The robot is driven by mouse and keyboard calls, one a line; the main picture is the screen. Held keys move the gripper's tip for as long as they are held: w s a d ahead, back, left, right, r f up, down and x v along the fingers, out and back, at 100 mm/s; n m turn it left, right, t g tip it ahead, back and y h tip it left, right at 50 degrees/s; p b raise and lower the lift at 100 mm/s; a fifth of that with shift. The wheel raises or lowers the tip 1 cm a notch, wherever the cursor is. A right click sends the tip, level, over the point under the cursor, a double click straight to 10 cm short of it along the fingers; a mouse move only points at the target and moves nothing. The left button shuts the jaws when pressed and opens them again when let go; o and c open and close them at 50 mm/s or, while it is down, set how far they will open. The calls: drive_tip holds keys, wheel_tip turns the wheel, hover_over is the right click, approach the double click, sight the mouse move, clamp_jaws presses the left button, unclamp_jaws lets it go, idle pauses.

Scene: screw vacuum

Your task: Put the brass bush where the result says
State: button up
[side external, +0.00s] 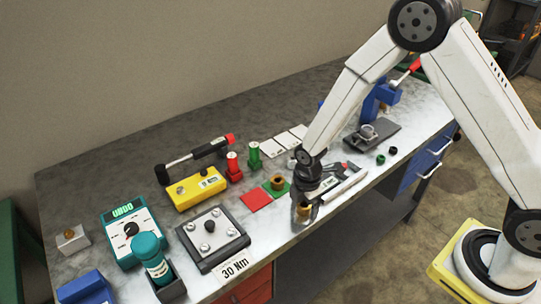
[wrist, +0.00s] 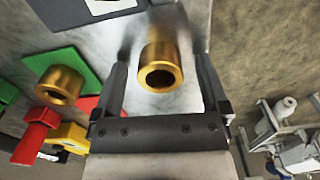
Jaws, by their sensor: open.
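A brass bush (wrist: 160,62) lies between the two spread fingers of my gripper (wrist: 162,85) in the wrist view, with a visible gap on each side. In the side view this bush (side external: 303,213) shows just under my gripper (side external: 306,200), near the bench's front edge. My gripper is open. A second brass bush (side external: 277,182) stands on a green pad (side external: 271,191), and also shows in the wrist view (wrist: 60,85). A red pad (side external: 255,200) lies left of the green one. A teal tester (side external: 130,232) with a dial has a display that seems to read "UNDO".
A yellow box (side external: 195,190), a red bottle (side external: 234,167) and a green bottle (side external: 254,156) stand behind the pads. A dark plate with screws (side external: 212,238) and a "30 Nm" card (side external: 235,267) are at the front. A blue clamp device (side external: 375,110) stands at right.

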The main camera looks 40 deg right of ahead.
idle(0.5)
clamp_jaws()
drive_tip(key=shift+r, duration=0.1)
drive_tip(key=shift+r, duration=1.1)
drive_tip(key=s+d+r, duration=0.2)
drive_tip(key=s+r, duration=0.8)
drive_tip(key=s, duration=0.4)
drive_tip(key=shift+r, duration=0.25)
